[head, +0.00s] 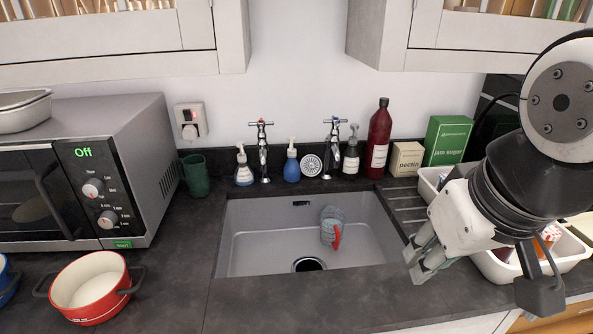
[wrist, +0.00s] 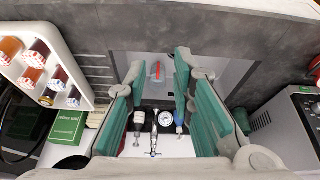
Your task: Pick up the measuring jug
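The measuring jug (head: 329,219) is a clear greyish vessel with a red handle, lying on its side or tilted in the sink (head: 258,238), near the basin's back right. In the wrist view the jug (wrist: 153,67) shows small and far off, between the fingertips, its red handle visible. My gripper (head: 417,262) is open and empty above the drainer and counter, right of the sink and apart from the jug. Its green-padded fingers (wrist: 158,68) are spread wide in the wrist view.
Two taps (head: 263,150) stand behind the sink with soap bottles and a dark red bottle (head: 379,140). A white tray (head: 537,262) of jars is at right. A microwave (head: 90,170) and red pot (head: 92,289) are at left. Wall cupboards hang above.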

